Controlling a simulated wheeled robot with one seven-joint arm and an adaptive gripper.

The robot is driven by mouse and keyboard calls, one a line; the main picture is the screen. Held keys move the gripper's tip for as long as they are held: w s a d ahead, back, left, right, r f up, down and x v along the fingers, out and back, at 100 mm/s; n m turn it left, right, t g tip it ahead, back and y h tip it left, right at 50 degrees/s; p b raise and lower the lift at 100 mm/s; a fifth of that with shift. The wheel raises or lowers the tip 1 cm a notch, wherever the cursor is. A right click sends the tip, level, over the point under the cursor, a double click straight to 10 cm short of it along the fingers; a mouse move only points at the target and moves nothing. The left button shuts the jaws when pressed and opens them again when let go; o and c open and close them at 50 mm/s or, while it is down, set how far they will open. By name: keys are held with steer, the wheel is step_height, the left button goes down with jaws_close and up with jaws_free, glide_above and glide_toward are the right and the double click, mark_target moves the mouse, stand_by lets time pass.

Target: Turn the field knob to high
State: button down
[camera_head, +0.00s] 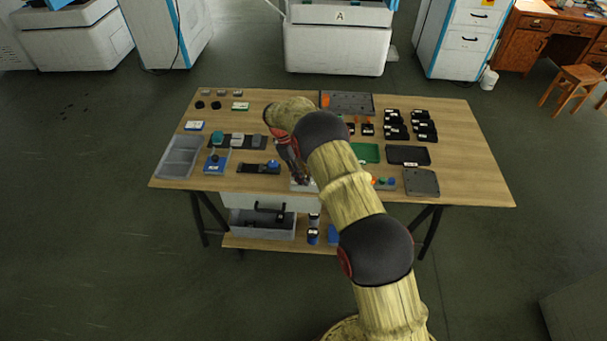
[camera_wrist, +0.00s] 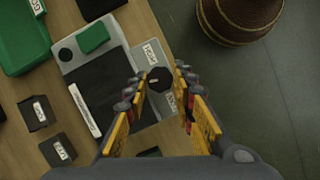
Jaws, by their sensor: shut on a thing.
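The field knob (camera_wrist: 159,80) is a dark, many-sided knob on a grey panel device (camera_wrist: 130,52), between two small white labels whose print is too small to read surely. The device also has a green block (camera_wrist: 94,37) and a black area with a long white label. My gripper (camera_wrist: 161,73) has its yellow-padded fingers on either side of the knob and is shut on it. I cannot tell which label the knob faces. In the head view my gripper (camera_head: 302,181) is at the table's front edge, and my arm hides most of the device (camera_head: 304,187).
The wooden table (camera_head: 460,180) holds several black boxes (camera_head: 396,130), a green tray (camera_head: 365,152), dark trays and a grey bin (camera_head: 178,156). In the wrist view a green case (camera_wrist: 22,40) and small dark boxes (camera_wrist: 58,149) lie left of the device. Open floor surrounds the table.

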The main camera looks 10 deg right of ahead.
steer(key=m, duration=0.2)
steer(key=m+g+y, duration=0.1)
steer(key=m, duration=0.1)
steer(key=shift+w+d+m, duration=0.15)
steer(key=shift+d+m, duration=0.05)
steer(key=shift+m, duration=0.1)
steer(key=shift+m+y+p, duration=0.4)
steer(key=shift+m+y, duration=0.7)
steer(key=shift+m, duration=1.2)
steer(key=c, duration=1.6)
jaws_free()
steer(key=shift+o, duration=0.6)
steer(key=shift+g, duration=0.3)
steer(key=v, duration=1.2)
